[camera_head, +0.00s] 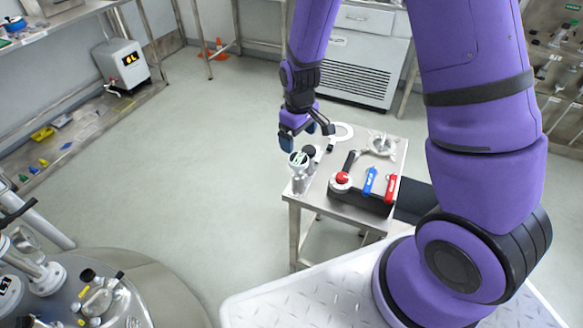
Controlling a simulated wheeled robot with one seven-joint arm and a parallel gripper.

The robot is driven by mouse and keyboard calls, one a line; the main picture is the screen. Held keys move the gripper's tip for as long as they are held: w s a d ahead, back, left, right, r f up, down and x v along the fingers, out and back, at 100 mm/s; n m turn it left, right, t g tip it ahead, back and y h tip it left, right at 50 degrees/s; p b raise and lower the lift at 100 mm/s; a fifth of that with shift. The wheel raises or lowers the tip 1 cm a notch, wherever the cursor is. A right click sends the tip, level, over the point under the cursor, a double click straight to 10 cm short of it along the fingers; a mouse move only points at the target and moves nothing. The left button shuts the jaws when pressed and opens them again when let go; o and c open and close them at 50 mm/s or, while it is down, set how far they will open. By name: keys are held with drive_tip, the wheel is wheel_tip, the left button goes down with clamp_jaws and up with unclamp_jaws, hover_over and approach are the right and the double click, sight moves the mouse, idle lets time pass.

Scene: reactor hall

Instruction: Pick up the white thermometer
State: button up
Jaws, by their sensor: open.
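A small side table (350,213) stands in front of me. At its left corner is a metal instrument with a round white-rimmed dial (299,159), which looks like the white thermometer, though it is too small to be sure. My gripper (306,138) is open, pointing down just above and behind this dial, and seems apart from it. A black-topped grey piece (309,152) stands close beside the dial, under the gripper. Whether anything lies between the fingers cannot be made out.
The table also holds a white ring (343,131), a metal flange (382,145), and a black holder (358,196) with a red knob (343,178), a blue tag (369,180) and a red tag (391,187). A steel vessel (150,290) stands front left. The floor left of the table is clear.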

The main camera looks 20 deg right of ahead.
sight(297, 157)
drive_tip(key=shift+s+a+n, duration=0.1)
drive_tip(key=shift+s+n, duration=0.1)
drive_tip(key=shift+n, duration=0.1)
drive_tip(key=shift+a+f, duration=0.1)
drive_tip(key=shift+f, duration=0.2)
wheel_tip(297, 157, down, 4)
drive_tip(key=shift+a+r, duration=0.1)
drive_tip(key=shift+r, duration=0.15)
drive_tip(key=shift+f, duration=3.2)
drive_tip(key=c, duration=1.1)
